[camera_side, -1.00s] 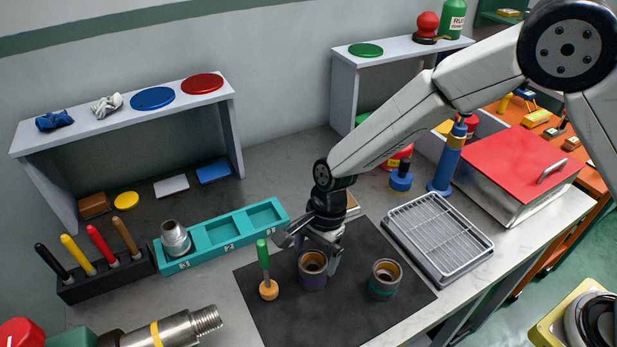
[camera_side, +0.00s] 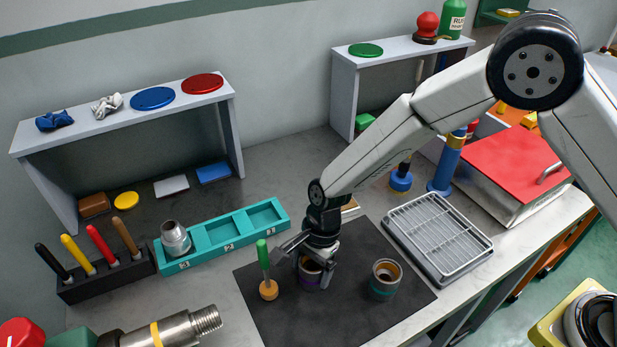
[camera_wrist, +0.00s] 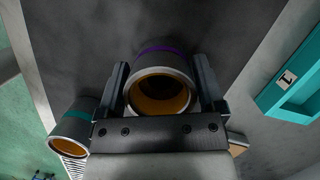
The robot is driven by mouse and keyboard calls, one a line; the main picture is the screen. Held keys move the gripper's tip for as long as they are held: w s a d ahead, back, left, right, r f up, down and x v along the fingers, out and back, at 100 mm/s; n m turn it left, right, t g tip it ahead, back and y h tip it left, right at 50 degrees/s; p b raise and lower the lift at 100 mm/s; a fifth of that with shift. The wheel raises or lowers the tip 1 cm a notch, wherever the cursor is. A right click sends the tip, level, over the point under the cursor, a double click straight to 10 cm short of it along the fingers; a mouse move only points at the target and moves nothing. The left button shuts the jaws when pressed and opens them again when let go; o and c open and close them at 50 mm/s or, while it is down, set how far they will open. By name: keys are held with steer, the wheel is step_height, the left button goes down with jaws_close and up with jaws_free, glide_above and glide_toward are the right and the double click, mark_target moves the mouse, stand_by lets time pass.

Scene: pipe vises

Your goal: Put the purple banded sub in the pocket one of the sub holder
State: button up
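The purple banded sub (camera_side: 309,281) stands upright on the dark mat, a grey cylinder with a tan bore. In the wrist view the sub (camera_wrist: 162,88) shows its purple band at the far side. My gripper (camera_side: 317,277) is down over it; in the wrist view its fingers (camera_wrist: 161,75) are open, one on each side of the sub, without a clear grip. The teal sub holder (camera_side: 193,244) lies behind to the left.
A teal-banded sub (camera_side: 385,281) stands on the dark mat (camera_side: 350,322) to the right. A green-handled tool (camera_side: 263,262) stands close left of my gripper. A metal sub (camera_side: 175,239) fills the holder's left pocket; the middle pocket is empty. A wire-rack tray (camera_side: 437,236) lies right.

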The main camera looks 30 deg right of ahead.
jaws_close()
steer(key=shift+r, duration=0.2)
steer(key=shift+r, duration=0.55)
steer(key=s+d+r, duration=0.6)
steer(key=s+r, duration=0.5)
steer(key=s, duration=0.1)
steer(key=shift+s+d+r, duration=0.15)
steer(key=shift+d+r, duration=0.1)
steer(key=shift+d, duration=0.1)
